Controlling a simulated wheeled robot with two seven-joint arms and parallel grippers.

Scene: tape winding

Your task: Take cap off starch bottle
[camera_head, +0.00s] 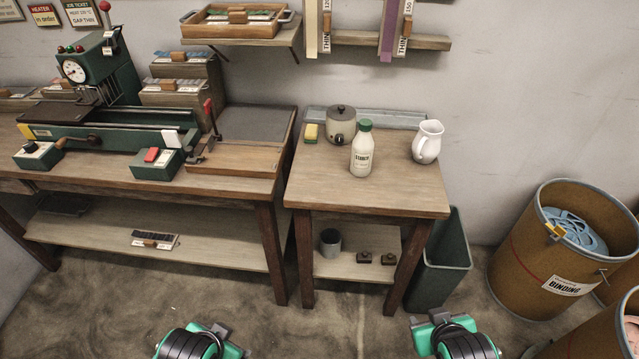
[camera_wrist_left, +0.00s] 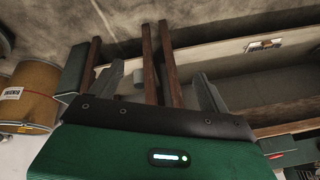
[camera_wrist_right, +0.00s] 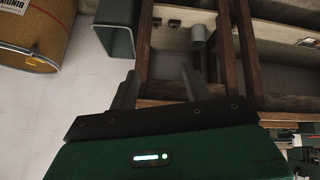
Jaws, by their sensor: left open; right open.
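The starch bottle (camera_head: 361,157), white with a dark-lettered label, stands upright on the small wooden side table (camera_head: 420,195). Its green cap (camera_head: 365,126) sits on top of it. My right gripper (camera_head: 436,319) is at the bottom of the head view, low in front of the table and apart from the bottle. Its two fingers stand apart and empty in the right wrist view (camera_wrist_right: 159,88). My left gripper (camera_head: 215,332) is also low at the bottom of the head view. Its fingers are spread and empty in the left wrist view (camera_wrist_left: 160,88).
A lidded grey pot (camera_head: 341,126), a yellow sponge (camera_head: 311,132) and a white jug (camera_head: 427,142) stand near the bottle. A green machine bench (camera_head: 110,180) adjoins on the left. A green bin (camera_head: 443,262) and a binding drum (camera_head: 540,270) stand right.

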